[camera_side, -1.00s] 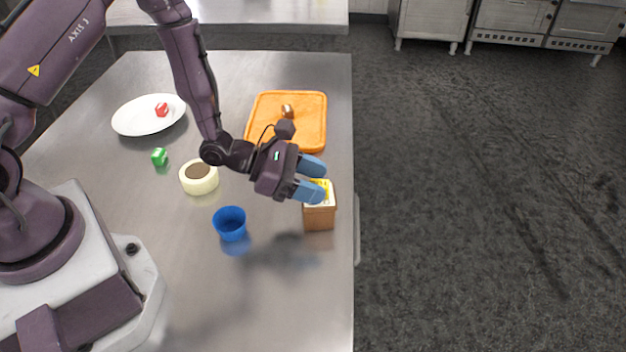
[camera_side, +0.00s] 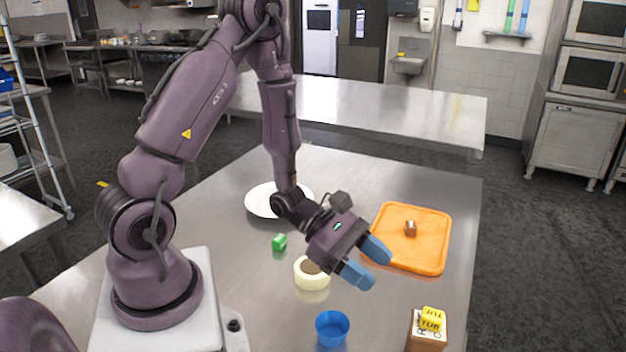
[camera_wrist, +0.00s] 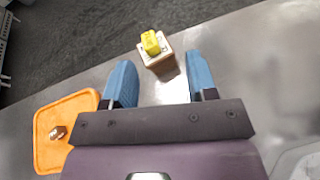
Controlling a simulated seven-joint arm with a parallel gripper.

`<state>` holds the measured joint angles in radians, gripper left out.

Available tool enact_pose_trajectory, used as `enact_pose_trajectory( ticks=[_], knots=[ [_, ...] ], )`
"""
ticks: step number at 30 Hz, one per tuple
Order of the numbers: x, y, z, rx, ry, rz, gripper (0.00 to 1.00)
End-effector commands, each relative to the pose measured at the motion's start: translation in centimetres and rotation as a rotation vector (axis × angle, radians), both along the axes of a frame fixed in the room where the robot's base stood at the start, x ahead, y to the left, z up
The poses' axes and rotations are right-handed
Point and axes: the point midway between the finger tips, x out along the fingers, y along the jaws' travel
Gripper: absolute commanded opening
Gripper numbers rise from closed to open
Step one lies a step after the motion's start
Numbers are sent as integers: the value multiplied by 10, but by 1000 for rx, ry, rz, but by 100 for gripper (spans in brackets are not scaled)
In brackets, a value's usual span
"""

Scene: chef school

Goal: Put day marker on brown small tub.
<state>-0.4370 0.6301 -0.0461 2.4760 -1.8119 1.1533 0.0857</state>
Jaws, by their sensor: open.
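The yellow day marker (camera_side: 432,319) is a small cube-like block with dark lettering. It rests on the pale, lettered top of the brown small tub (camera_side: 426,346) at the table's front right. The wrist view shows the marker (camera_wrist: 151,42) on the tub (camera_wrist: 161,62), just beyond and between my fingers. My gripper (camera_side: 367,263) is open and empty, with blue fingers. It is above the table, up and left of the tub in the side view, and apart from both tub and marker. The tub's lower part is cut off in the side view.
An orange tray (camera_side: 436,262) with a small brown block (camera_side: 410,228) lies behind. A blue cup (camera_side: 332,329), a cream ring-shaped item (camera_side: 311,284), a green block (camera_side: 279,242) and a white plate (camera_side: 262,201) stand left. The table's right edge is near the tub.

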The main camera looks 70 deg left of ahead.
Motion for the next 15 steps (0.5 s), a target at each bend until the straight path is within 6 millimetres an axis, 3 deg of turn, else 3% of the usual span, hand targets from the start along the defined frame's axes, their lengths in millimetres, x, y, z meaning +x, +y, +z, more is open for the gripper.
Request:
enact_pose_trajectory(
  ticks=[3, 7, 11, 15],
  knots=[
    [-15, -24, 42, 135, -149, -282, 52],
    [-46, -40, 78, 348, -309, -621, 52],
    [-76, -39, 103, 616, -460, -922, 52],
    [-99, -22, 128, 959, -611, -1191, 52]
  ],
)
